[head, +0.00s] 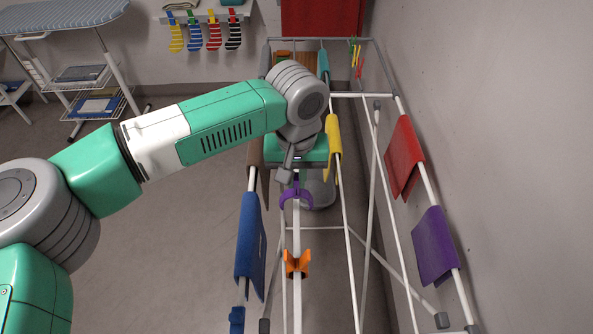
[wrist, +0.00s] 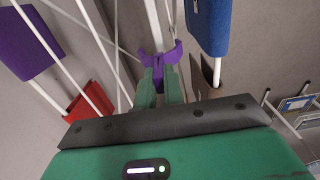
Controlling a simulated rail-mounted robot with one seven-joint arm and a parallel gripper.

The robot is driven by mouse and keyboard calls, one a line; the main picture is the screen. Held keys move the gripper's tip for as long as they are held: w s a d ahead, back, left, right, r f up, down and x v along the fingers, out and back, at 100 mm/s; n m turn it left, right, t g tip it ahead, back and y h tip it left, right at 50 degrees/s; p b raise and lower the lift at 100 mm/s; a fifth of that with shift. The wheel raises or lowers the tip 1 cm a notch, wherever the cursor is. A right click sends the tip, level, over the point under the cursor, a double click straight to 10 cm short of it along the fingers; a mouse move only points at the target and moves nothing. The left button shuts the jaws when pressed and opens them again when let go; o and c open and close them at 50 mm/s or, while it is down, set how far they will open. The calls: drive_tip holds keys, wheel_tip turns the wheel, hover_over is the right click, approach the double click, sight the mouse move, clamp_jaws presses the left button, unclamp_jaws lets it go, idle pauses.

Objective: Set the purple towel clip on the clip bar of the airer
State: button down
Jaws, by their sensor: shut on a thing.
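My gripper (head: 297,181) is over the middle of the airer, and its green fingers (wrist: 160,88) are shut on the purple towel clip. The purple clip (head: 296,199) is arch-shaped with its opening facing down in the head view; it also shows at the fingertips in the wrist view (wrist: 160,58). The white clip bar (head: 297,234) runs lengthwise in line with the clip and shows behind it in the wrist view (wrist: 153,25). I cannot tell whether the clip touches the bar. An orange clip (head: 296,263) sits on the bar nearer the camera.
Blue (head: 249,236), yellow (head: 333,148), red (head: 405,157) and purple (head: 434,247) cloths hang on side rails. Small clips (head: 356,57) hang at the far right corner. Wall at right; an ironing board (head: 62,17) and striped socks (head: 213,33) are behind.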

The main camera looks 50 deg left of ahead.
sight(296, 191)
drive_tip(key=shift+f+b, duration=1.3)
drive_tip(key=shift+f, duration=1.3)
drive_tip(key=c, duration=0.8)
unclamp_jaws()
drive_tip(key=shift+o, duration=0.2)
drive_tip(key=o, duration=0.6)
drive_tip(key=shift+c, duration=0.2)
wheel_tip(296, 191, up, 8)
drive_tip(key=shift+f, duration=0.1)
